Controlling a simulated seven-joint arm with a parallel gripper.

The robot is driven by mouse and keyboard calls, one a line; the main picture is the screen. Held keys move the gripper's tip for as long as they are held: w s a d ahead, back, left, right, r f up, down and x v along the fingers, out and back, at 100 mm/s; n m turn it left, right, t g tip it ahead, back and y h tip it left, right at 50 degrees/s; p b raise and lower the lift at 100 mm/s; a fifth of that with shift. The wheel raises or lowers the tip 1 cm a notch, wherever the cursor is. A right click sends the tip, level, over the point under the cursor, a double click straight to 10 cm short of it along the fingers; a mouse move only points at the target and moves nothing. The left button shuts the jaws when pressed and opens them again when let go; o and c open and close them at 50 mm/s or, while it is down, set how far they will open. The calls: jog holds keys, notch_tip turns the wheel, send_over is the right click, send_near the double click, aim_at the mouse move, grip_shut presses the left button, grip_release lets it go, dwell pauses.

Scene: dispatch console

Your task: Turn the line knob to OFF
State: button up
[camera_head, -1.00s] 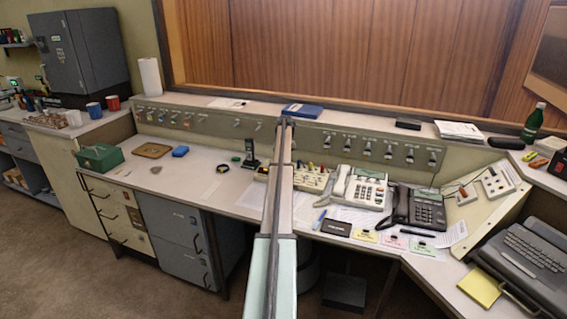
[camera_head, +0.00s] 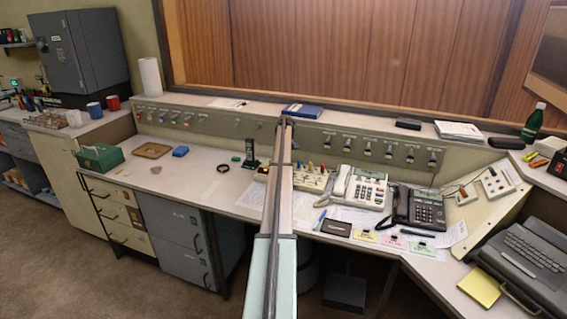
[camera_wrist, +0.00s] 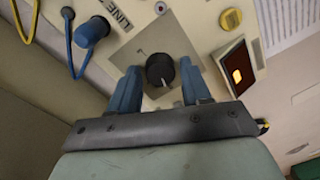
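The line knob (camera_wrist: 160,70) is a round black knob on a grey plate (camera_wrist: 130,57) in the wrist view, near the printed word LINE. A small light mark shows on its lower part. The plate's other markings are too small to read. My gripper (camera_wrist: 161,75) has its two blue fingers one on each side of the knob, with narrow gaps visible between fingers and knob. The fingertips are close to the panel; contact is unclear. In the head view my arm runs up the middle and hides the gripper and the knob.
Beside the knob are a blue plug with a cord (camera_wrist: 92,32), a yellow button (camera_wrist: 230,19) and a lit orange indicator (camera_wrist: 238,75). In the head view a light telephone (camera_head: 362,188) and a dark telephone (camera_head: 420,208) stand right of my arm.

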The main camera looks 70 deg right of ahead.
jog(key=shift+o, duration=0.9)
jog(key=shift+r, duration=0.1)
notch_tip(320, 180, up, 14)
jog(key=shift+s+d+f, duration=0.15)
jog(key=shift+d+f, duration=0.1)
jog(key=shift+d, duration=0.05)
